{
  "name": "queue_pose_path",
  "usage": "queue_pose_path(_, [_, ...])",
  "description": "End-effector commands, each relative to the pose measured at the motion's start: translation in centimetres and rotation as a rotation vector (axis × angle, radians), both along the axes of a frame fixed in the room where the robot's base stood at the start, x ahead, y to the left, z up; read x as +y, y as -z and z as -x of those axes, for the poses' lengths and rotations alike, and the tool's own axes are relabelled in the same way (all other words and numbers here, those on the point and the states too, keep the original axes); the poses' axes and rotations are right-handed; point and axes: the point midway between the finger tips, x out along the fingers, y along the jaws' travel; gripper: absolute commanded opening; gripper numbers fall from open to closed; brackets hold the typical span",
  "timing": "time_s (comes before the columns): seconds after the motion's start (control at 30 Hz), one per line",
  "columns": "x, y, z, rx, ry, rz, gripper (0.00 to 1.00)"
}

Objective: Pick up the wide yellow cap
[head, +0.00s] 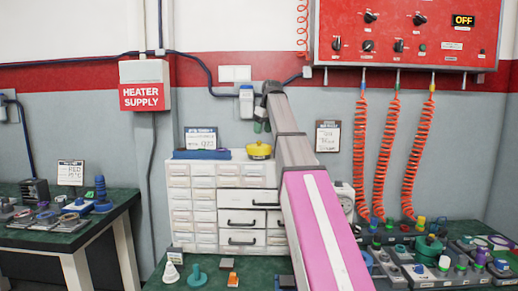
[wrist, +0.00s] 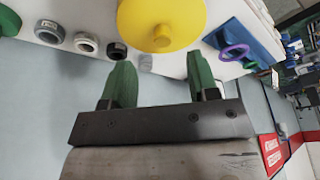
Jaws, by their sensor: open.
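The wide yellow cap (head: 259,151) sits on top of the white drawer cabinet (head: 204,170), near its right side. In the wrist view it shows as a large round yellow disc with a small knob (wrist: 162,24), cut off by the top edge. My gripper (head: 262,127) is just above the cap in the head view, fingers pointing down. In the wrist view my gripper (wrist: 160,72) has its two green fingers spread apart, with nothing between them. The cap lies beyond the fingertips, roughly centred on the gap, and appears apart from them.
Several small rings (wrist: 86,43) stand to the cap's left in the wrist view. A blue tray (wrist: 262,42) with a purple ring (wrist: 234,52) is to its right. Behind the cabinet is the wall with a blue cable and a switch box (head: 246,100). Cluttered green benches flank the cabinet.

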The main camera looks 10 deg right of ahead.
Motion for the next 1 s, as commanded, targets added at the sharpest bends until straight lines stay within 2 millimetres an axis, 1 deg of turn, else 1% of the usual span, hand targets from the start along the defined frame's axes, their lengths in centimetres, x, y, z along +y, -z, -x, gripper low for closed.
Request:
queue_pose_path(0.17, [0.4,1.4,-0.3,0.000,0.000,0.000,0.54])
queue_pose_path(0.4, [1.1,4.5,-1.0,0.000,0.001,0.000,0.54])
queue_pose_path(0.5, [1.1,4.9,-1.2,0.000,0.001,0.000,0.54])
queue_pose_path(0.67, [1.1,4.9,-1.2,0.000,0.001,0.000,0.54])
queue_pose_path(0.7, [1.1,4.9,-1.2,0.000,0.001,0.000,0.48])
queue_pose_path(0.77, [1.1,4.9,-1.2,0.000,0.001,0.000,0.28])
queue_pose_path(0.8, [1.1,4.9,-1.2,0.000,0.001,0.000,0.15])
queue_pose_path(0.83, [1.1,4.9,-1.2,0.000,0.001,0.000,0.06])
queue_pose_path(0.87, [1.1,4.9,-1.2,0.000,0.001,0.000,0.00])
queue_pose_path(1.0, [1.1,4.9,-1.2,0.000,0.001,0.000,0.00])
